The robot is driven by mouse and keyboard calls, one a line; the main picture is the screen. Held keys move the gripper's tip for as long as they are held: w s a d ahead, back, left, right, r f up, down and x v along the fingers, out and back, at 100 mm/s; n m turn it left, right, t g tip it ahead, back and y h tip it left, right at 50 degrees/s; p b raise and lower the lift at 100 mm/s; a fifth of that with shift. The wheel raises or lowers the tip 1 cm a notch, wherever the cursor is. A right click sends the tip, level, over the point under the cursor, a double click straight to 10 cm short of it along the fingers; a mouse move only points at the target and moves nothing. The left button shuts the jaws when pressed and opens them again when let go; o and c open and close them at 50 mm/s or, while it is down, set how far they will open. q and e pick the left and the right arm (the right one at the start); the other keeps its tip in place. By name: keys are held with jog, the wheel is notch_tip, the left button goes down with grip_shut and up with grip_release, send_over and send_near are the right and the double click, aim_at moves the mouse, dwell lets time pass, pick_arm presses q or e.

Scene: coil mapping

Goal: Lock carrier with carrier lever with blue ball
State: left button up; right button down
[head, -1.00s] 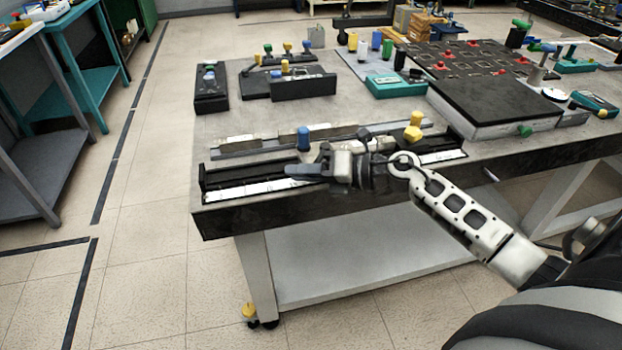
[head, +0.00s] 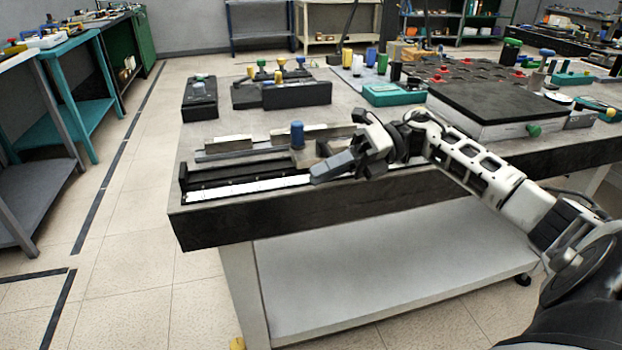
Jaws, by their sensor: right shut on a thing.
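The blue-topped lever (head: 297,134) stands upright on the rail assembly (head: 215,188) along the table's front edge. A grey block (head: 325,148) sits just right of the lever and is partly behind my gripper. I cannot tell exactly where the carrier ends and the rail begins. My right gripper (head: 332,168) is at the rail, to the right of and in front of the blue lever. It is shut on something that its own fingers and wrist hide. The right part of the rail is hidden behind my arm. My left gripper is not in view.
Black fixtures with coloured knobs (head: 295,94) stand behind the rail. A black-topped box (head: 497,102) with a green knob and a teal box (head: 387,95) stand at the right.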

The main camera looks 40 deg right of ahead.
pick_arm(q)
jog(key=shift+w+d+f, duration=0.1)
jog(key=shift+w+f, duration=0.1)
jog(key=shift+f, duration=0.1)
pick_arm(e)
jog(key=shift+r, duration=0.2)
jog(key=c, duration=1.2)
grip_release()
jog(key=shift+c, duration=0.2)
jog(key=shift+f, duration=0.1)
jog(key=shift+d, duration=0.15)
jog(key=shift+s+d, duration=0.1)
jog(key=shift+d, duration=0.15)
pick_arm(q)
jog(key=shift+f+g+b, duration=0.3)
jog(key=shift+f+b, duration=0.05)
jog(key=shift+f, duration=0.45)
pick_arm(e)
jog(key=v, duration=0.7)
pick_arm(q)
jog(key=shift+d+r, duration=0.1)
pick_arm(e)
jog(key=shift+a, duration=0.1)
